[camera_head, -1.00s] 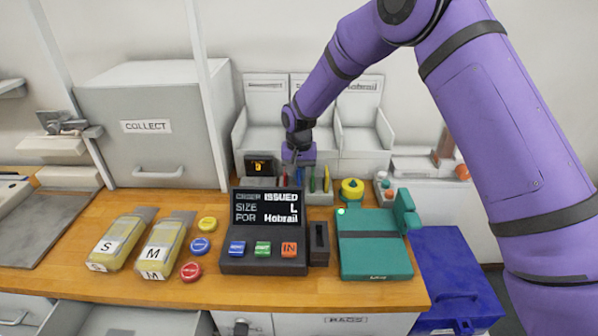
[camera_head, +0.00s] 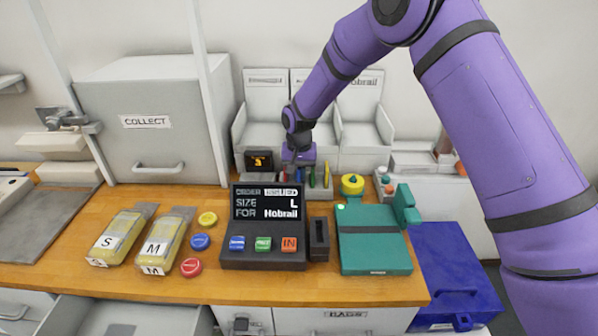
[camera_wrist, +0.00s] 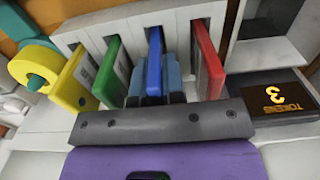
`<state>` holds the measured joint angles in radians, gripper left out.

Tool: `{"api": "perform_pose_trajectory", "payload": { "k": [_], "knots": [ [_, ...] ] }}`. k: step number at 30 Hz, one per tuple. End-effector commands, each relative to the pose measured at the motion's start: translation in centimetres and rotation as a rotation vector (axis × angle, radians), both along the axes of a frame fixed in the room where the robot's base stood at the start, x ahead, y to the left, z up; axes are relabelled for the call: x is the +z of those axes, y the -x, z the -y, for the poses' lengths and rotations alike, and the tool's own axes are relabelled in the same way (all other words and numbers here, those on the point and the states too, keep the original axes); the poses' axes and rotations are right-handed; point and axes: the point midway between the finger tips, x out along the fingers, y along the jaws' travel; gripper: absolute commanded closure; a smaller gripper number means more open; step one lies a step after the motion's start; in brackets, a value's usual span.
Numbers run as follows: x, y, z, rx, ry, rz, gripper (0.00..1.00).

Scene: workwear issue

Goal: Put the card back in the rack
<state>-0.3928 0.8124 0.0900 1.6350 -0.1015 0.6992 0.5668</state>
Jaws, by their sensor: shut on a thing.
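In the wrist view, my gripper (camera_wrist: 156,82) is shut on a blue card (camera_wrist: 154,58), with a blue-grey finger on each side of it. The card stands upright in line with a slot of the pale rack (camera_wrist: 180,18); how deep it sits is hard to tell. A red card (camera_wrist: 208,58) stands to its right, and a green card (camera_wrist: 112,75) and a yellow card (camera_wrist: 73,80) to its left. In the head view, my gripper (camera_head: 298,168) is at the rack (camera_head: 320,196) behind the order terminal, and hides part of it.
A dark tokens display (camera_wrist: 276,97) reading 3 stands beside the rack. The order terminal (camera_head: 265,255) shows ISSUED, size L, for Hobrail. A teal case (camera_head: 372,255) and a yellow round item (camera_head: 352,185) stand to the right. Two yellow packs (camera_head: 120,240) lie left.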

Motion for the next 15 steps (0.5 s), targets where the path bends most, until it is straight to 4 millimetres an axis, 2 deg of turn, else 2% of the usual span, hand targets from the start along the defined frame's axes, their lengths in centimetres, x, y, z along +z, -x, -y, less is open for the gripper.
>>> {"api": "perform_pose_trajectory", "payload": {
  "k": [12,13,15],
  "knots": [
    [0.0,-0.01,0.0,0.0,0.0,0.0,1.0],
    [0.0,-0.01,0.0,0.0,0.0,0.0,0.88],
    [0.01,-0.01,0.0,0.0,0.0,0.001,0.72]
  ]
}}
